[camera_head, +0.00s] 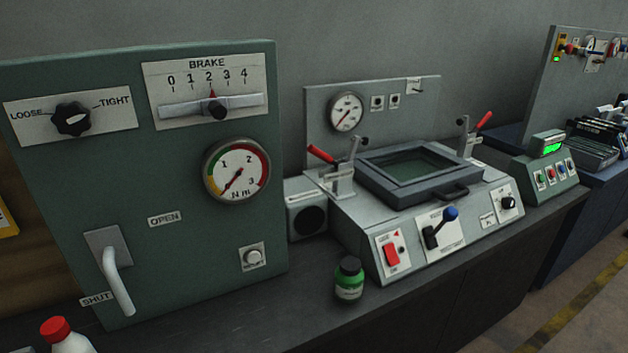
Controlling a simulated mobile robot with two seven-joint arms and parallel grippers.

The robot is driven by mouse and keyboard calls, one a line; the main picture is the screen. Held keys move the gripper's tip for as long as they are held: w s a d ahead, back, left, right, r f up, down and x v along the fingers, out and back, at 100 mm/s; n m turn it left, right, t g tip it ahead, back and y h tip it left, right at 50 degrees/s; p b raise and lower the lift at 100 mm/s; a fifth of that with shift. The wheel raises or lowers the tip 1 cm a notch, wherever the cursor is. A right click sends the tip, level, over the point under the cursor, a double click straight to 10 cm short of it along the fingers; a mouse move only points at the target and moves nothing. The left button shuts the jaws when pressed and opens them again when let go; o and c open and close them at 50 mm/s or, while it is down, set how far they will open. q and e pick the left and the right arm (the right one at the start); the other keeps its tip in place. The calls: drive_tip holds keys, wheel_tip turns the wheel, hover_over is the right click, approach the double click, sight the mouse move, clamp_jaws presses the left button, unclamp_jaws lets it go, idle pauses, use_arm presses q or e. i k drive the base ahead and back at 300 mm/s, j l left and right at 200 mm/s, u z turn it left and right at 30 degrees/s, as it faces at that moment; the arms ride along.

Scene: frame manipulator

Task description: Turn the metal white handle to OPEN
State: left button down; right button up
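The white metal handle (117,281) is on the lower left of the green panel (190,245). It is fixed to a grey plate (107,247) and hangs down, its free end close to the SHUT label (97,299). The OPEN label (165,219) is up and to the right of the handle's pivot. Neither of my grippers shows in the head view.
A white bottle with a red cap (66,337) stands at the bottom left, near the handle. A green jar (349,280) stands on the dark bench (300,315) right of the panel. A grey frame machine (400,205) stands farther right.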

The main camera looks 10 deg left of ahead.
sight(111, 272)
drive_tip(key=u, duration=1.4)
